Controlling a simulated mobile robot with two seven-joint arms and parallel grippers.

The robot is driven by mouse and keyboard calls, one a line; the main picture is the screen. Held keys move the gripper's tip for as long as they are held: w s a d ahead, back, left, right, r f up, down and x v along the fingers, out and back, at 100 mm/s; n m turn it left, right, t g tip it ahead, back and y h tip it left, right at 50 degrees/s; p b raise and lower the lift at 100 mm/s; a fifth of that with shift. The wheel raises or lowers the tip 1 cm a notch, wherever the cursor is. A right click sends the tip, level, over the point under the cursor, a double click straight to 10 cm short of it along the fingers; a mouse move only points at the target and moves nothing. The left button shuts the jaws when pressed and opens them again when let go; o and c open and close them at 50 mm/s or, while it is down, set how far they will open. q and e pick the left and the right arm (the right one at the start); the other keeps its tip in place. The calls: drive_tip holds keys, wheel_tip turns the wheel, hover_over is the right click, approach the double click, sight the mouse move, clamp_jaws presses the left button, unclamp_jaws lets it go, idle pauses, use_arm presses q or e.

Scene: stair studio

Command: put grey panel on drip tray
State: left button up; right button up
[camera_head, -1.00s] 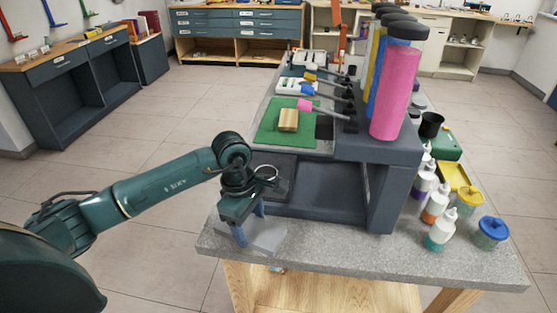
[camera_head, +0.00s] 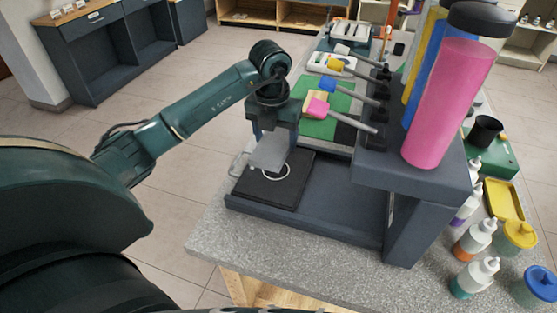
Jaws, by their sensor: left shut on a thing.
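My left gripper (camera_head: 273,136) is shut on the grey panel (camera_head: 268,154), a thin flat light-grey plate. It holds the panel, tilted, over the dark drip tray (camera_head: 262,191) at the left end of the dispenser's base. The panel appears above the tray; I cannot tell whether any edge touches it. The gripper and panel hide the tray's far left part. A thin pale ring (camera_head: 284,178) shows over the tray beside the panel. My right gripper is not in view.
The dispenser's raised dark block (camera_head: 408,182) carries pink (camera_head: 448,105), blue and yellow cylinders. Levers with coloured ends reach toward the tray side. Several bottles (camera_head: 477,277) and jars stand on the right. The grey worktop's front (camera_head: 290,265) is clear.

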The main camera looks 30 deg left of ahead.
sight(275, 142)
use_arm(q)
wheel_tip(275, 142, down, 4)
drive_tip(key=shift+r, duration=0.2)
wheel_tip(275, 142, down, 4)
drive_tip(key=shift+r+p, duration=0.15)
drive_tip(key=shift+p, duration=0.15)
drive_tip(key=shift+f, duration=0.25)
drive_tip(key=o, duration=1)
drive_tip(key=shift+o, duration=0.2)
drive_tip(key=shift+r, duration=0.1)
